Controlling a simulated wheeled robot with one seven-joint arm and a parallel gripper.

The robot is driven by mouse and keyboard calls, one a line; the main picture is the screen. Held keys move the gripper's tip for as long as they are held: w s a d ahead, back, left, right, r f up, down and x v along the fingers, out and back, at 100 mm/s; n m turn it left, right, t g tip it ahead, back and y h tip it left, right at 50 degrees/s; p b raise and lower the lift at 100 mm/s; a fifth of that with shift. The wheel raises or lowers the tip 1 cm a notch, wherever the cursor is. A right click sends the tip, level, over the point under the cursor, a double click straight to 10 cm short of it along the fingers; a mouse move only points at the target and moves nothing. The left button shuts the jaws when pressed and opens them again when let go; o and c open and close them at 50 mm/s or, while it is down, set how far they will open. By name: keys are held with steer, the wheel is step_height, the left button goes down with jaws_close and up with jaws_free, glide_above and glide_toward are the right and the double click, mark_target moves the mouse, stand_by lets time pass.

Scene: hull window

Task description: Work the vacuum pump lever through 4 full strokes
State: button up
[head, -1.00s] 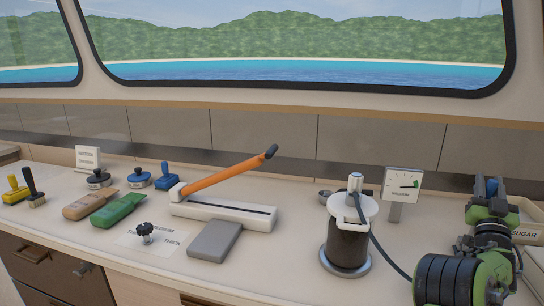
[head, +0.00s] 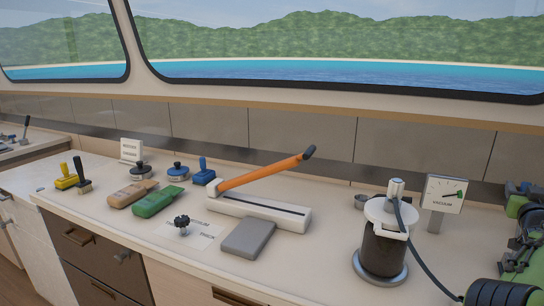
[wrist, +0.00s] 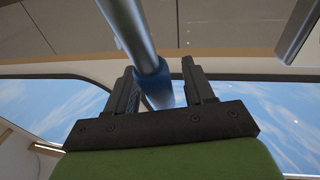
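My gripper (wrist: 160,75) shows in the wrist view, its two dark fingers apart. A metal rod with a blue end (wrist: 158,88) appears between them, close to the left finger with a gap at the right one. I cannot tell whether it touches or is the pump lever. In the head view an orange lever (head: 265,173) with a dark grip slants up to the right from a white base (head: 260,213). My gripper is far to its right, at the picture's edge. A vacuum gauge (head: 444,193) stands behind a dark canister (head: 385,248) with a white lid and hose.
A grey block (head: 249,237) lies before the white base. Window panels rise behind the counter. Some counter is clear between base and canister.

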steer(key=v, duration=0.7)
stand_by(0.5)
